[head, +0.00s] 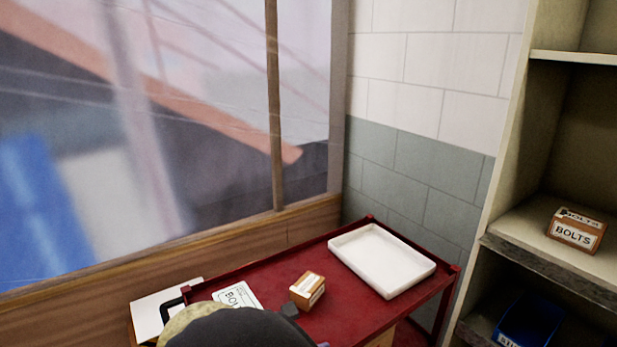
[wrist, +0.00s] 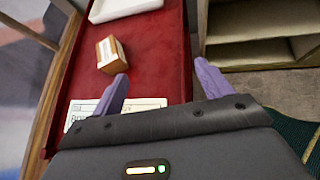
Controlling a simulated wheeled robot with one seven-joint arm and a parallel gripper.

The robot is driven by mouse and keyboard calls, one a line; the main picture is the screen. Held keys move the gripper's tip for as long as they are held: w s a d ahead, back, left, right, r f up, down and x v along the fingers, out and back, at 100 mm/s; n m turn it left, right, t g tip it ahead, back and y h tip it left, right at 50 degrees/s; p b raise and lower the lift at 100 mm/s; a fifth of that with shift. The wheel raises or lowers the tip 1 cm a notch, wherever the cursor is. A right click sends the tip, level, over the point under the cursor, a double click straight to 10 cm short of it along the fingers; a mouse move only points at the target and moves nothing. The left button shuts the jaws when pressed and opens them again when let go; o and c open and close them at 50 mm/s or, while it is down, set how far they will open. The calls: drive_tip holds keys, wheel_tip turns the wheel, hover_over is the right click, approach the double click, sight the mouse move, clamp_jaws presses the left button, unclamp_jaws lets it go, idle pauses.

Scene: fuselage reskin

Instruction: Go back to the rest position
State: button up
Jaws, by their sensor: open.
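My gripper (wrist: 160,88) shows in the wrist view with its two purple fingers spread apart and nothing between them. It is above the near part of the red cart (wrist: 160,60), by the cart's right edge. In the head view my dark arm covers the near end of the red cart (head: 275,268), and the fingers are mostly hidden. A small brown box with a white label (head: 307,290) stands on the cart. The box also shows in the wrist view (wrist: 111,54), beyond the left finger and apart from it.
A white tray (head: 382,260) lies at the cart's far end. A white printed card (head: 237,295) lies near the box. A shelf unit (head: 505,190) on the right holds a box marked BOLTS (head: 576,231) and a blue bin (head: 527,322). A window and wall close off the left and back.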

drive_tip(key=s+d+f+m+g+y+b, duration=0.4)
drive_tip(key=d+f+m, duration=0.35)
drive_tip(key=m, duration=0.55)
drive_tip(key=s+d+f+m+g+y+b, duration=0.2)
drive_tip(key=s+d+f+m+y+b, duration=0.3)
drive_tip(key=d+m, duration=0.6)
wheel_tip(320, 180, up, 19)
drive_tip(key=a+m+h+p, duration=0.1)
drive_tip(key=a+m+p, duration=0.1)
drive_tip(key=p, duration=1.8)
drive_tip(key=shift+f, duration=0.15)
